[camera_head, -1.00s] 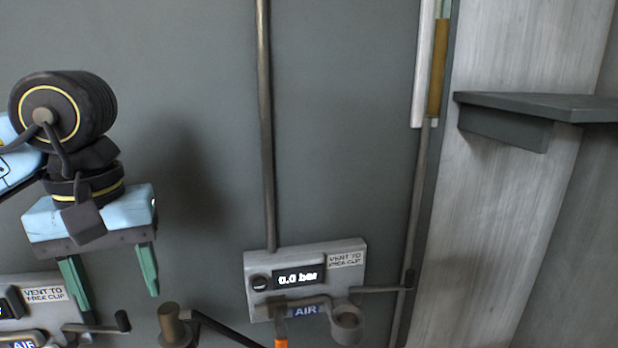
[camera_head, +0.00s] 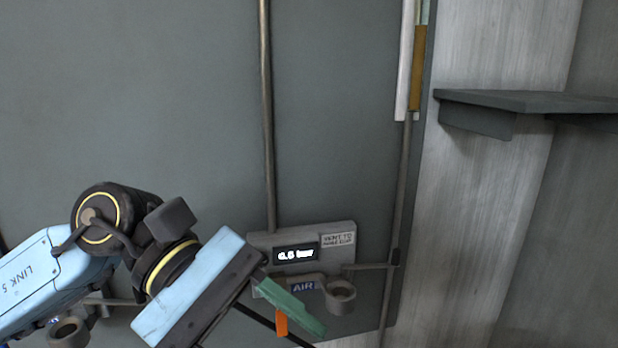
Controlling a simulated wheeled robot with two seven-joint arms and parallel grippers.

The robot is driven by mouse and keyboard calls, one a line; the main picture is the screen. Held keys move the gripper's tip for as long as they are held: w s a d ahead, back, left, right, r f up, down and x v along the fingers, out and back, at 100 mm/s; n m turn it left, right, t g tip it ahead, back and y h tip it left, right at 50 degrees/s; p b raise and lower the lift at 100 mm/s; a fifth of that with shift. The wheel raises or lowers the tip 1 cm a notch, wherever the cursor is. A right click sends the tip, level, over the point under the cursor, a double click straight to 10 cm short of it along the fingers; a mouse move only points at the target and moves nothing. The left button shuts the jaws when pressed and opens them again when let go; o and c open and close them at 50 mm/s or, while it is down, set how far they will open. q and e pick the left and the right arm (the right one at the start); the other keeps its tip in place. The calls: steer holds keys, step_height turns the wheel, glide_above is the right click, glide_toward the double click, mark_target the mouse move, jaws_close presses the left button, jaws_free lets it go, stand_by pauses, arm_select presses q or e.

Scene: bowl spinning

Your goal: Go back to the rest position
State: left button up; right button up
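My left gripper (camera_head: 288,305) reaches in from the lower left, its pale blue body tilted. One green finger shows, set at the upper end of the body and pointing down to the right; the other is hidden or below the picture's edge. The finger is in front of the lower part of a grey air panel (camera_head: 349,257), and I cannot tell whether they touch. No held object shows. The panel has a lit display (camera_head: 296,254) reading a bar value, its first digit unclear. My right gripper is not in view.
A vertical pipe (camera_head: 266,120) rises above the panel. An orange piece (camera_head: 281,321) hangs below it, beside the green finger. A cup-like ring (camera_head: 341,291) sticks out at the panel's lower right. A dark shelf (camera_head: 510,101) juts out at the upper right. The upper left wall is clear.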

arm_select(q)
steer(key=d+r+n+h, duration=0.3)
steer(key=r+n+h, duration=0.45)
steer(key=h, duration=0.25)
steer(key=w+a+n+t+h, duration=0.1)
steer(key=w+a+n+t, duration=0.1)
steer(key=w+n+t, duration=0.55)
steer(key=w+a+n+t, duration=0.2)
steer(key=a+n+t, duration=0.1)
steer(key=n+t, duration=0.9)
steer(key=w+a+f+n+t+y, duration=0.15)
steer(key=a+f+n+y, duration=0.45)
steer(key=f+n+y, duration=0.65)
steer(key=w+a+f+n+t+y, duration=0.1)
steer(key=w+a+f+n+y, duration=0.2)
steer(key=a+f+n+y, duration=0.85)
steer(key=s+f+n+g+h, duration=0.2)
steer(key=s+f+n+g, duration=1.05)
steer(key=s+f, duration=0.8)
steer(key=s+f+m+g, duration=0.1)
steer(key=s+f+g, duration=0.15)
steer(key=f, duration=2.05)
steer(key=s+a+f, duration=0.2)
steer(key=s+f, duration=1.2)
steer(key=s, duration=0.2)
steer(key=shift+s+a+f+g, duration=0.2)
steer(key=shift+s+f+g, duration=0.1)
steer(key=shift+f, duration=0.1)
